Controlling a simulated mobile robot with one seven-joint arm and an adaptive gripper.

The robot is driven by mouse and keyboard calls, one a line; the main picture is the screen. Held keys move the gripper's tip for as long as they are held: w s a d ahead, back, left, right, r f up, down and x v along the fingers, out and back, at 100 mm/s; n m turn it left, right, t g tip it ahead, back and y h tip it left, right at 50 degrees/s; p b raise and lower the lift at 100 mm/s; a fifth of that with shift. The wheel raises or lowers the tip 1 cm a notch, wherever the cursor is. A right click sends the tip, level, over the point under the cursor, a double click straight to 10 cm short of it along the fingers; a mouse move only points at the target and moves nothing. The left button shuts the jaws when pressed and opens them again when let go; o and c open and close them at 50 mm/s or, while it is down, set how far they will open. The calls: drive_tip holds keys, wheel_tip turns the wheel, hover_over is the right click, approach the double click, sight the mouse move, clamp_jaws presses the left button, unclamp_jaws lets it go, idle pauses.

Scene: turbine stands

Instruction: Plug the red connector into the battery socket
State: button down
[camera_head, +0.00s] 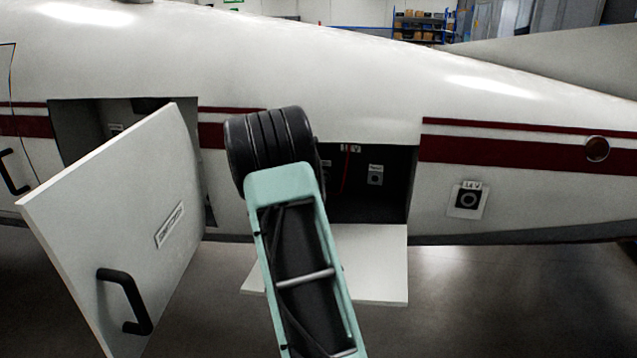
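A thin red strip or cable (346,170) hangs inside the open bay in the middle of the fuselage; I cannot tell whether it belongs to the red connector. A small pale plate with a dark round socket (375,175) sits on the bay's back wall, its label too small to read. Another plate with a round dark socket (468,200) is on the outer skin right of the bay. I cannot tell which is the battery socket. My arm covers the left part of the bay. My gripper is hidden.
The bay's hatch panel (375,265) hangs open below it. At the left, a large white door (125,230) with a black handle stands open towards me, beside a second opening (80,130). The floor at the lower right is clear.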

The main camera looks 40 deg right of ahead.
drive_tip(key=shift+w+d+r, duration=0.15)
drive_tip(key=shift+d+r, duration=0.1)
drive_tip(key=shift+r, duration=0.25)
drive_tip(key=c, duration=2)
unclamp_jaws()
drive_tip(key=o, duration=0.5)
drive_tip(key=shift+w+d+f, duration=0.2)
drive_tip(key=shift+d+f, duration=0.05)
drive_tip(key=shift+f, duration=0.15)
drive_tip(key=shift+c, duration=0.2)
drive_tip(key=shift+s+a, duration=0.1)
drive_tip(key=shift+a, duration=0.05)
drive_tip(key=shift+o, duration=0.8)
drive_tip(key=shift+a+f, duration=0.1)
drive_tip(key=shift+a, duration=0.1)
